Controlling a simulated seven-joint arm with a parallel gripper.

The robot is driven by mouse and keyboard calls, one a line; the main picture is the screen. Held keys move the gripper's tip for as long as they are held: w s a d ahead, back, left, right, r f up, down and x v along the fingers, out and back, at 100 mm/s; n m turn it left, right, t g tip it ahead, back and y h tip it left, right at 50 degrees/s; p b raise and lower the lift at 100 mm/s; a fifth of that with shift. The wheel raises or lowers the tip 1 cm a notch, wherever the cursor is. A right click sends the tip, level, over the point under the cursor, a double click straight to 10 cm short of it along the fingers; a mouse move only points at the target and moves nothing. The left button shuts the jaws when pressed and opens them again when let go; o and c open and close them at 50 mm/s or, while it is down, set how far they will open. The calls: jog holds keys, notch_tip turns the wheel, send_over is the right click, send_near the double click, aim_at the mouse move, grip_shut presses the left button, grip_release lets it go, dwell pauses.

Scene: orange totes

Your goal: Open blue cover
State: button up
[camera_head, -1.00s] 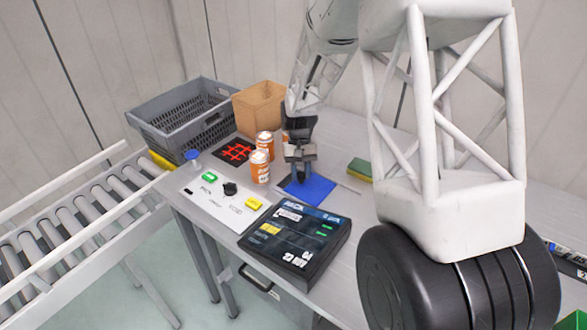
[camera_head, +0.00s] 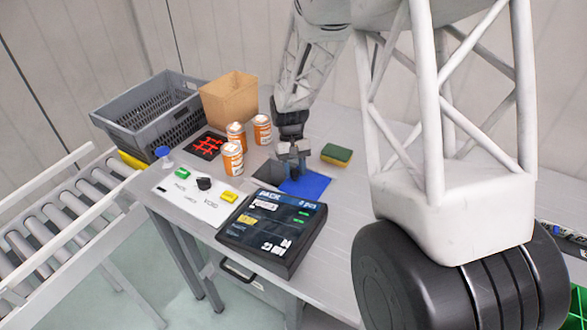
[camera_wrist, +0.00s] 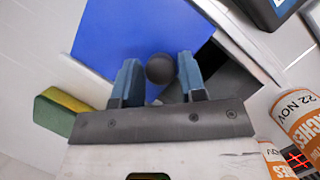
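The blue cover (camera_head: 306,186) is a flat blue panel on the table, and it fills the upper middle of the wrist view (camera_wrist: 150,30). A round dark knob (camera_wrist: 160,68) shows at its lower edge in the wrist view. A dark grey area (camera_head: 268,172) lies beside the cover, also in the wrist view (camera_wrist: 236,82); I cannot tell whether it is an opening or a panel. My gripper (camera_head: 292,166) is over the cover's far edge. In the wrist view its two blue fingers (camera_wrist: 161,80) are apart, one on each side of the knob; contact is unclear.
A green-yellow sponge (camera_head: 336,154) lies to the right. A black PACK panel (camera_head: 272,232) is in front, a white button board (camera_head: 190,196) at left. A cardboard box (camera_head: 229,100) and grey crate (camera_head: 130,120) stand behind.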

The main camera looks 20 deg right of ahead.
jog(key=shift+o, duration=1.4)
jog(key=v, duration=0.7)
jog(key=shift+w+r, duration=0.2)
jog(key=shift+r, duration=0.15)
jog(key=s+r+t, duration=0.4)
jog(key=s+r, duration=0.9)
jog(key=s, duration=0.4)
jog(key=s+r+t, duration=0.2)
jog(key=s+t, duration=0.1)
jog(key=s, duration=1.5)
jog(key=shift+r, duration=0.4)
